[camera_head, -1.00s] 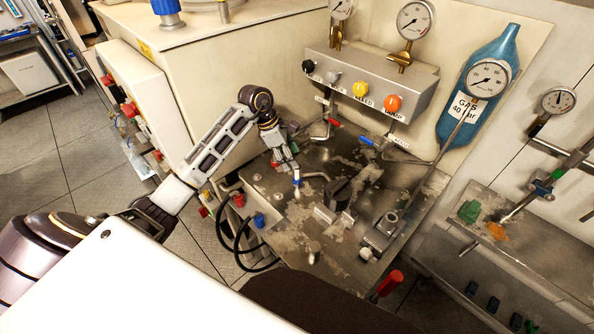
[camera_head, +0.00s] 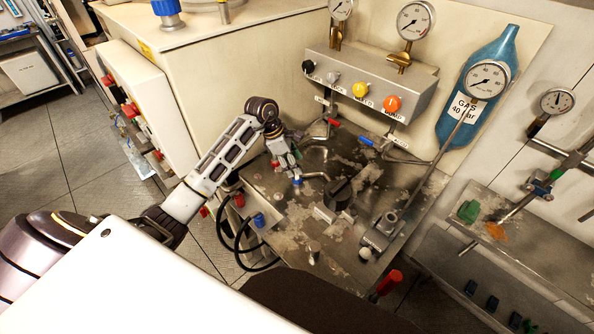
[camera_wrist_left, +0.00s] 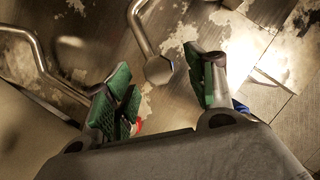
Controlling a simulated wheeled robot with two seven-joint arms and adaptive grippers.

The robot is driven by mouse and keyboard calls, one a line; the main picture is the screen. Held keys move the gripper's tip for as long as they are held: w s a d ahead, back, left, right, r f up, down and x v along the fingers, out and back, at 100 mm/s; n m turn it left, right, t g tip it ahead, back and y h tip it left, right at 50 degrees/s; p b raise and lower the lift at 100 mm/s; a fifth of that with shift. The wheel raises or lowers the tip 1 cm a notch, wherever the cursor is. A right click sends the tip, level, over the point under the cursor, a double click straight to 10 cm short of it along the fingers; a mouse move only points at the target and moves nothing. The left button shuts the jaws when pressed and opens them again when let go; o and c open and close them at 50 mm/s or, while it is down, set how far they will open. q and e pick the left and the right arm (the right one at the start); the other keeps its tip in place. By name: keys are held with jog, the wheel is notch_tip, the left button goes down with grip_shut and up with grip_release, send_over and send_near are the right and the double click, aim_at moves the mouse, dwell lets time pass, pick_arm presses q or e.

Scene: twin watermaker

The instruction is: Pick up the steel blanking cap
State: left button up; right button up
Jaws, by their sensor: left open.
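A steel hexagonal piece (camera_wrist_left: 159,70), which looks like the blanking cap, sits on the end of a bent steel pipe (camera_wrist_left: 139,25) in the left wrist view. It lies between the tips of my left gripper (camera_wrist_left: 160,62), apart from both green-padded fingers. The gripper is open with nothing held. In the head view, my left gripper (camera_head: 292,170) is over the back left of the steel worktop (camera_head: 268,183), beside the bent pipe (camera_head: 317,178). The cap is too small there to tell clearly. My right gripper is not in view.
A dark valve knob (camera_head: 338,193) and a steel block fitting (camera_head: 388,222) stand on the worktop to the right. Behind is a valve box (camera_head: 372,84) with coloured knobs. A second bent pipe (camera_wrist_left: 40,62) is left of the gripper in the wrist view.

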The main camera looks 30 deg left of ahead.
pick_arm(q)
jog(key=shift+w+d+f, duration=0.15)
jog(key=shift+d+f, duration=0.05)
jog(key=shift+f, duration=0.45)
jog(key=shift+w+d+f, duration=0.15)
jog(key=shift+d+f, duration=0.05)
jog(key=shift+f, duration=0.45)
jog(key=shift+d+f, duration=0.15)
jog(key=shift+f, duration=0.25)
jog(key=c, duration=0.9)
jog(key=shift+c, duration=1.3)
grip_shut()
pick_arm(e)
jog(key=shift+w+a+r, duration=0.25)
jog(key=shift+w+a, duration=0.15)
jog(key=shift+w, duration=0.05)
pick_arm(q)
jog(key=shift+w+r, duration=0.1)
jog(key=shift+r, duration=0.05)
